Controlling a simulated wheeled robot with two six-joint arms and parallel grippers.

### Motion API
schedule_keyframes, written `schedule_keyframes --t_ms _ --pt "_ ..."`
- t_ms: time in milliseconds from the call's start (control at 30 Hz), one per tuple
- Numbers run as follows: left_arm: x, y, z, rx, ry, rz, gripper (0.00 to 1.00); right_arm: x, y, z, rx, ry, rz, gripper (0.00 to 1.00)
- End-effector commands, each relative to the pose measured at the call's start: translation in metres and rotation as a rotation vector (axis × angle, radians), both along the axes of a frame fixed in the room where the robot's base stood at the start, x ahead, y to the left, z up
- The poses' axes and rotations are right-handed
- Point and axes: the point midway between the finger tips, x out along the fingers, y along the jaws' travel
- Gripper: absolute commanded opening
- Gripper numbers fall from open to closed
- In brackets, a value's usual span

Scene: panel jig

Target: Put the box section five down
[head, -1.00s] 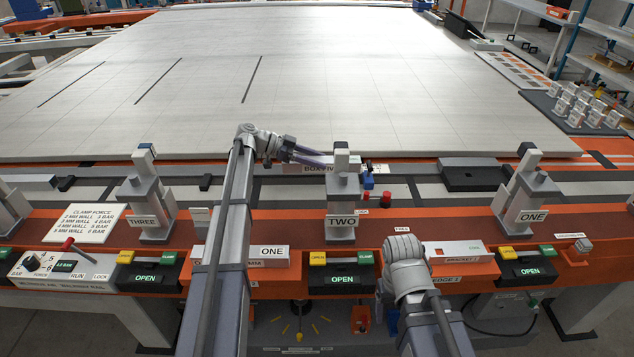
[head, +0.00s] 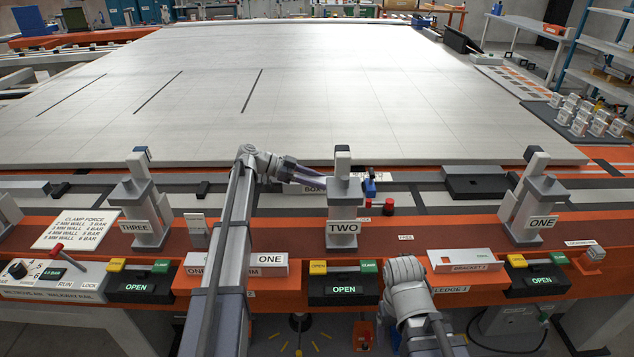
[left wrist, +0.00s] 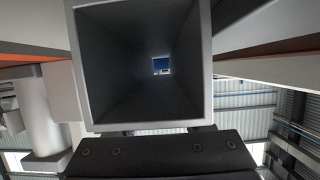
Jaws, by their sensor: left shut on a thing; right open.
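The box section five (head: 313,186) is a grey square tube with a partly hidden white label, behind clamp two (head: 343,205) in the head view. My left gripper (head: 318,179) is shut on it; its fingertips are largely hidden. In the left wrist view the tube (left wrist: 91,70) is seen end-on and open right through, above the dark gripper body (left wrist: 160,155). I cannot tell whether the tube touches the rail below. My right arm is folded low, right of clamp two; its gripper does not show.
Clamps three (head: 143,205) and one (head: 533,200) flank clamp two on the orange beam. The control boxes under the clamps read OPEN. A blue part (head: 369,188) and a red-ended part (head: 388,207) lie right of clamp two.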

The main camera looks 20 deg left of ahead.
Motion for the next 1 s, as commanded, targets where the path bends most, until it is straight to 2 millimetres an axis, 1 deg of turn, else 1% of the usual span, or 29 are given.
schedule_keyframes --t_ms 67,100,333,367,567,700,833,1000 --pt "0.0 0.0 -0.004 -0.001 0.0 0.0 0.0 0.0 0.0 -0.004 0.0 0.0 0.0 0.75" --pt "0.0 0.0 -0.003 0.0 0.0 0.0 0.52 0.0 0.0 -0.003 0.0 0.0 0.0 0.75" --pt "0.0 0.0 -0.003 0.0 0.0 0.0 0.78 0.0 0.0 -0.003 0.0 0.0 0.0 0.75" --pt "0.0 0.0 -0.003 0.0 0.0 0.0 0.8 0.0 0.0 -0.003 0.0 0.0 0.0 0.75" --pt "0.0 0.0 -0.002 0.0 0.0 0.0 0.8 0.0 0.0 -0.002 0.0 0.0 0.0 0.75" --pt "0.0 0.002 0.004 0.0 0.0 0.001 0.8 0.0 0.0 0.004 0.0 0.0 0.0 0.75" --pt "-0.005 0.022 0.013 0.0 0.0 0.003 0.8 0.0 0.0 0.013 0.0 0.0 0.0 0.75" --pt "-0.014 0.055 0.028 0.0 0.001 0.004 0.8 0.0 0.0 0.028 0.0 0.0 0.0 0.75"
